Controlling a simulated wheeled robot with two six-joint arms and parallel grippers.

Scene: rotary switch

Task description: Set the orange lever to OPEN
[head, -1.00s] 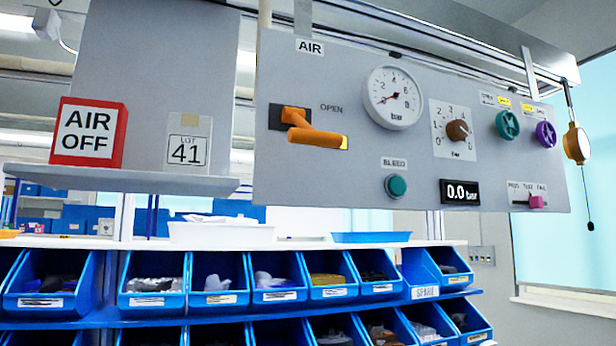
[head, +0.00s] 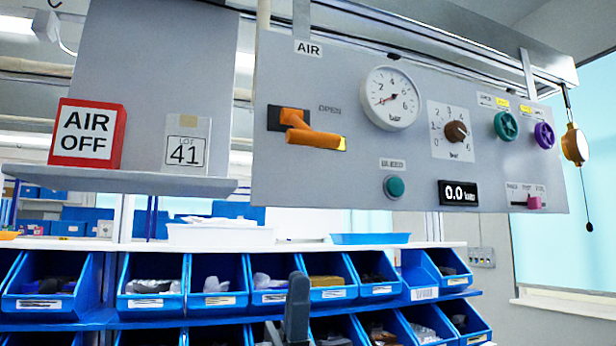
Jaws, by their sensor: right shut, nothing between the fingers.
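The orange lever (head: 314,137) sits on the grey air panel (head: 330,185), under the AIR label. It points to the right and slightly down, with a yellow tip at its right end. My right gripper (head: 298,284) shows at the bottom middle, dark grey, well below the panel and in front of the blue bins. It is shut and empty, apart from the lever. My left gripper is not in view.
The panel also carries a round gauge (head: 390,98), a brown knob (head: 456,131), a green button (head: 394,187), a display reading 0.0 bar (head: 458,193) and a pink slider (head: 534,202). An AIR OFF sign (head: 87,134) stands on a shelf at left. Space before the panel is clear.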

